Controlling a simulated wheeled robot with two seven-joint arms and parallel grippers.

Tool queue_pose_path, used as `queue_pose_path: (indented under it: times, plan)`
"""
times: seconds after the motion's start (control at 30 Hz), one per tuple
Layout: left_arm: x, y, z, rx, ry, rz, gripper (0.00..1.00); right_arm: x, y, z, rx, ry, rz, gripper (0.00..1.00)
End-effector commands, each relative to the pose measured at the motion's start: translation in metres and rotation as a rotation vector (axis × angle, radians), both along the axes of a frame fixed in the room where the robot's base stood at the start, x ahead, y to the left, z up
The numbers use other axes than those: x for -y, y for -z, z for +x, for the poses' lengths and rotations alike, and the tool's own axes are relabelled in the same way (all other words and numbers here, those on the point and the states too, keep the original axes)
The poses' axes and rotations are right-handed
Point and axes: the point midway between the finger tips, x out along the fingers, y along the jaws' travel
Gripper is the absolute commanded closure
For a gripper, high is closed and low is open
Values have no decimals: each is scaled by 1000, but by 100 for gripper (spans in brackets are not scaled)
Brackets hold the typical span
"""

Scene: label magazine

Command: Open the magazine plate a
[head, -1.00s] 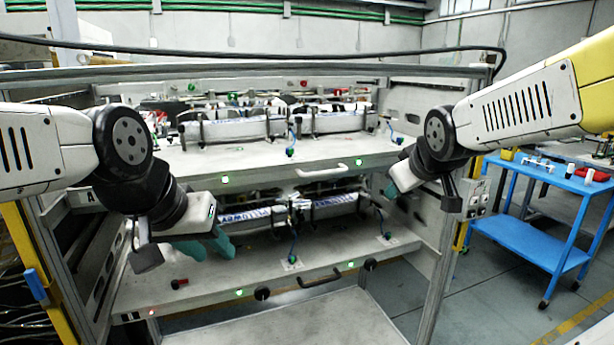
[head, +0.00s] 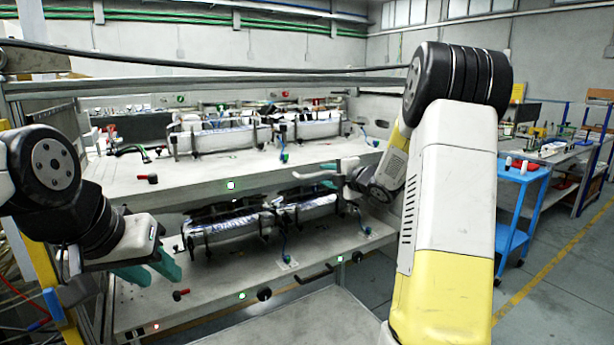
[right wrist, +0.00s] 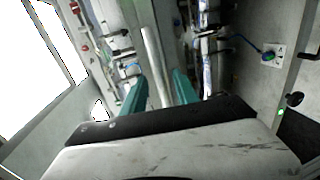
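The upper magazine plate (head: 190,195) is a grey shelf with a white bar handle (head: 313,177) on its front edge. I take it as plate a, but no letter is readable now. In the head view my right gripper (head: 352,172) is at the right end of this handle, partly hidden by my arm. In the right wrist view its teal fingers (right wrist: 159,88) are apart, with the pale handle bar (right wrist: 152,52) between them; I see no clear grip. My left gripper (head: 153,270) is open and empty near the left front of the lower plate (head: 215,280).
Label units (head: 215,138) stand on the upper plate, and more (head: 230,225) on the lower one. The lower plate has a dark handle (head: 315,275). A blue trolley (head: 517,205) stands right of the frame. Floor is free between trolley and rack.

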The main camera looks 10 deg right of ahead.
Motion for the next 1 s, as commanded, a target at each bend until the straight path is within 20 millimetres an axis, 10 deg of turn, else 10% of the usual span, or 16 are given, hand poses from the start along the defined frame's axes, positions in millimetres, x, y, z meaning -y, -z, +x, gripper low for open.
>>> queue_pose_path:
  times: [0.57,0.77,1.0]
  plan:
    - [0,0,0,0,0,0,64,-13,7,35,-1,2,3,64]
    - [0,0,0,0,0,0,64,-13,7,35,-1,2,3,98]
    - [0,0,0,0,0,0,64,-13,7,35,-1,2,3,100]
